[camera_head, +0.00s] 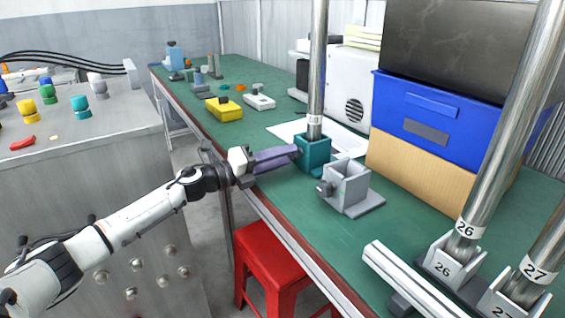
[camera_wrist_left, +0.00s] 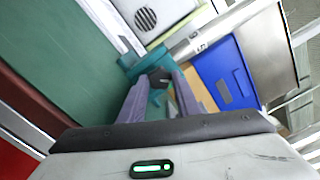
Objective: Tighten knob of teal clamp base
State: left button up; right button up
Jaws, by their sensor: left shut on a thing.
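The teal clamp base (camera_head: 313,157) stands on the green table, with a tall metal pole (camera_head: 317,70) upright in it. My left gripper (camera_head: 296,151) reaches it from the left, its purple fingers at the clamp's left side. In the left wrist view, the left gripper (camera_wrist_left: 160,88) is shut on the dark knob (camera_wrist_left: 160,77) of the teal clamp base (camera_wrist_left: 142,62). The fingers hide the knob in the head view. My right gripper is not in view.
An empty grey clamp base (camera_head: 352,184) stands close to the right of the teal one. A blue box (camera_head: 415,115) on a cardboard box (camera_head: 400,170) stands behind. A red stool (camera_head: 265,260) is below the table edge. Poles 26 (camera_head: 490,150) and 27 (camera_head: 545,255) stand at right.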

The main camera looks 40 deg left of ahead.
pick_arm(q)
jog(key=shift+f+m+b, duration=0.2)
jog(key=shift+m+b, duration=0.35)
jog(key=shift+m, duration=0.35)
jog(key=shift+m+b, duration=0.3)
jog(key=shift+m, duration=0.2)
jog(key=shift+m+b, duration=0.3)
jog(key=shift+m, duration=0.2)
jog(key=m+b, duration=0.2)
jog(key=m, duration=0.1)
jog(key=shift+r+m+b, duration=0.1)
jog(key=shift+m+b, duration=1.2)
jog(key=shift+m, duration=0.4)
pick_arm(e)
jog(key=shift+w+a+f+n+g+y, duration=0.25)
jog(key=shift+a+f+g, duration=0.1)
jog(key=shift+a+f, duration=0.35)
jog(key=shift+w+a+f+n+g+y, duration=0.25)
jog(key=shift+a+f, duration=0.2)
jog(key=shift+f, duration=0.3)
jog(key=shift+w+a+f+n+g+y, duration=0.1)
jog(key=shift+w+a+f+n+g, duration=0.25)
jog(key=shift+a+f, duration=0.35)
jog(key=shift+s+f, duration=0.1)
pick_arm(q)
jog(key=o, duration=1.1)
jog(key=shift+r, duration=0.1)
jog(key=shift+c, duration=0.2)
